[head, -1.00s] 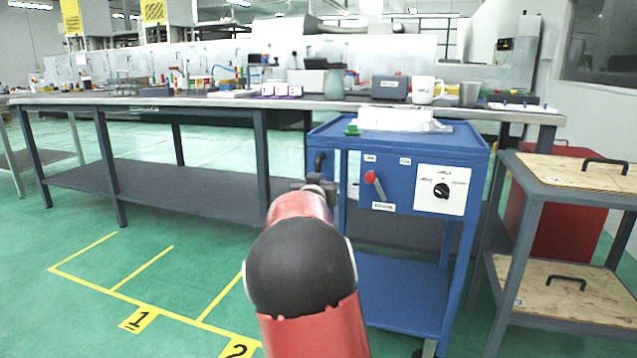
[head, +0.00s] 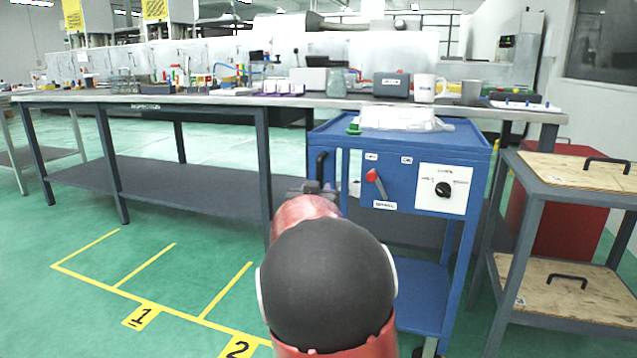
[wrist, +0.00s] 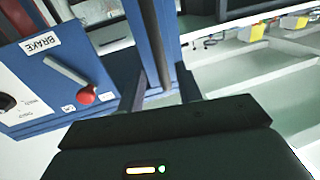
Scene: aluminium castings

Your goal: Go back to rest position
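My gripper (wrist: 158,85) shows its two dark fingers apart in the wrist view, with nothing seen gripped between them. A blue cart post and a dark bar lie behind the gap; I cannot tell how far off. In the head view my red and black arm reaches forward, and the dark gripper end (head: 315,188) is partly hidden behind it, left of the blue cart's front panel. The cart (head: 400,290) carries a brake lever with a red knob (head: 372,175); the knob also shows in the wrist view (wrist: 87,95), apart from the fingers.
A long workbench (head: 190,102) with a mug (head: 424,88) and other items stands behind the cart. A grey trolley with wooden boards (head: 575,172) stands at right. Green floor with yellow marked bays (head: 140,316) is clear at left.

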